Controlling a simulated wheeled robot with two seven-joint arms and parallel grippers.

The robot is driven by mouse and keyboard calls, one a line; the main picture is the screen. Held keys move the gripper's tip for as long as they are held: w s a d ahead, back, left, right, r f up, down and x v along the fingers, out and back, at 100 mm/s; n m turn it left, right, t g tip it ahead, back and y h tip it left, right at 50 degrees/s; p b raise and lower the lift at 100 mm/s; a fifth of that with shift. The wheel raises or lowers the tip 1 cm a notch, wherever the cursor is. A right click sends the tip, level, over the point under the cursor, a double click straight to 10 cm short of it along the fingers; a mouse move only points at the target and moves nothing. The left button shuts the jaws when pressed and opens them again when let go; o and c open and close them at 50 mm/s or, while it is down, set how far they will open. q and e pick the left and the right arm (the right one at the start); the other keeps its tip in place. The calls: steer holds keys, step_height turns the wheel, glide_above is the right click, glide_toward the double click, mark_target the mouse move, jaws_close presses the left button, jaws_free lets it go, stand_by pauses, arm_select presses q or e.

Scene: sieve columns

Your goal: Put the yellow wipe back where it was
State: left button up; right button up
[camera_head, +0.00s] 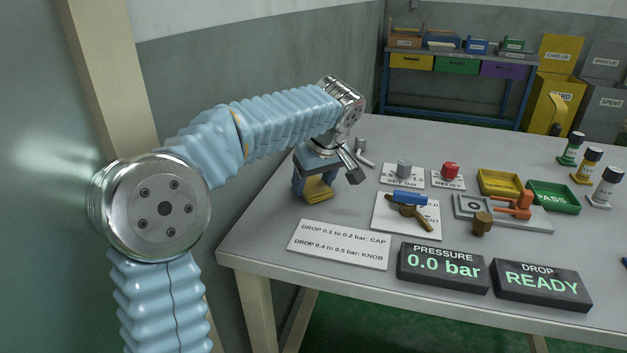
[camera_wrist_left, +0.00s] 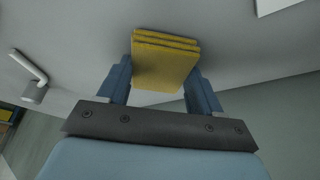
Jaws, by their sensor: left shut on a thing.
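The yellow wipe (camera_head: 318,190) is a folded yellow pad at the left part of the grey table (camera_head: 262,216). My left gripper (camera_head: 314,183) points down with its blue fingers on either side of the wipe, shut on it. In the left wrist view the wipe (camera_wrist_left: 163,62) shows stacked folds between the two fingers (camera_wrist_left: 160,88). The wipe is at or just above the table top; I cannot tell whether it touches. My right gripper is not in view.
A white instruction card (camera_head: 338,244) lies in front of the wipe, with the pressure display (camera_head: 443,268) and drop display (camera_head: 541,286) to its right. Yellow (camera_head: 499,183) and green (camera_head: 553,197) trays stand further right. A small grey fixture (camera_head: 362,150) stands behind my gripper.

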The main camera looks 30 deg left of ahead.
arm_select(q)
steer(key=o, duration=0.9)
steer(key=shift+f, duration=0.1)
steer(key=shift+o, duration=0.2)
steer(key=shift+r+p, duration=0.25)
steer(key=shift+p, duration=0.05)
steer(key=p+v, duration=0.1)
steer(key=v, duration=1)
steer(key=shift+r, duration=0.4)
steer(key=shift+s+d, duration=0.1)
